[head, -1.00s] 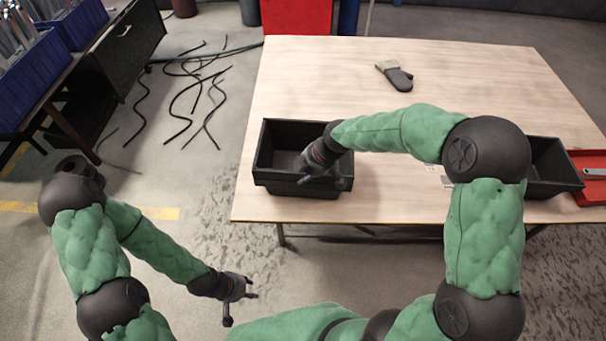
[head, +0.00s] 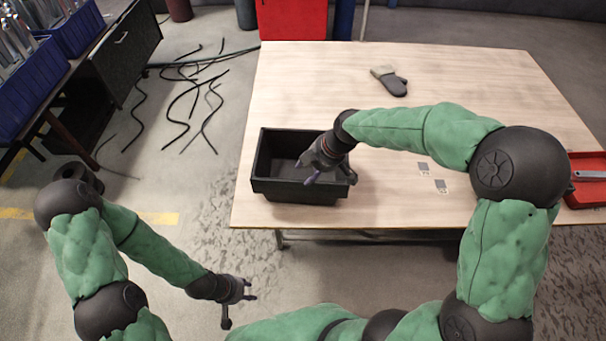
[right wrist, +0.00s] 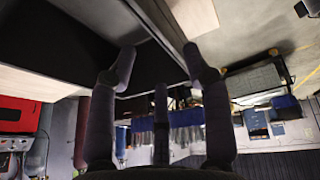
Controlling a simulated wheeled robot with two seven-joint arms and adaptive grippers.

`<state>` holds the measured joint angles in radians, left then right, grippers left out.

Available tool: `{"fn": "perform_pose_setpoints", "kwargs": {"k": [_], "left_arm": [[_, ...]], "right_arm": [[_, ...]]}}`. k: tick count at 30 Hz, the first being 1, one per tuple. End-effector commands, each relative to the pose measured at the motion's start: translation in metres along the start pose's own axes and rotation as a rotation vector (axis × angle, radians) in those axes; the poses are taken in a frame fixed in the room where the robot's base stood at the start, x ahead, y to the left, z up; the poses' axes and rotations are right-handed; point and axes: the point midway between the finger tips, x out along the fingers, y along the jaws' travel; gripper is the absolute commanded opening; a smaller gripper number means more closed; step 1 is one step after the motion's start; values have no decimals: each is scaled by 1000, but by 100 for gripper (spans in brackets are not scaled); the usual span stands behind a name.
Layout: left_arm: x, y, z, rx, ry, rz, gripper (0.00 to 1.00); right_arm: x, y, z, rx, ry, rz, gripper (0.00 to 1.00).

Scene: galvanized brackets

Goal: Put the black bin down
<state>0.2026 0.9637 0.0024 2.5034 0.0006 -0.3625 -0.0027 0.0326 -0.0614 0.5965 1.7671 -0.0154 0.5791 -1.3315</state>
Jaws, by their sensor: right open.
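The black bin (head: 268,188) is an open rectangular tray. It stands upright on the wooden table (head: 450,85), near its front left corner, in the head view. My right gripper (head: 308,172) is open over the bin's right part and hides some of its inside and rim. In the right wrist view, the spread fingers of the right gripper (right wrist: 160,75) are close to the bin's dark wall (right wrist: 165,25); whether they touch it, I cannot tell. My left gripper (head: 240,306) is away from the table at the lower middle, with its fingers apart and empty.
A grey glove (head: 392,82) lies at the back of the table. Two small square markers (head: 432,177) lie right of the bin. A red tray (head: 590,165) is at the right edge. Blue bins (head: 35,80) stand at left, and cables (head: 195,95) lie on the floor.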

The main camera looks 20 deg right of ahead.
Motion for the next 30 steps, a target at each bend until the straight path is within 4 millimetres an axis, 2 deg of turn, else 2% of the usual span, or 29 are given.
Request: {"fn": "perform_pose_setpoints", "kwargs": {"k": [1,3,9,30], "left_arm": [[-4,2,0,0,0,0,40],[-6,2,0,0,0,0,40],[-10,4,0,0,0,0,40],[-10,4,0,0,0,0,40]], "right_arm": [[-12,0,-1,1,0,2,50],[-22,0,0,1,0,1,50],[-42,0,0,1,0,0,50],[-45,-1,0,0,0,-1,50]]}}
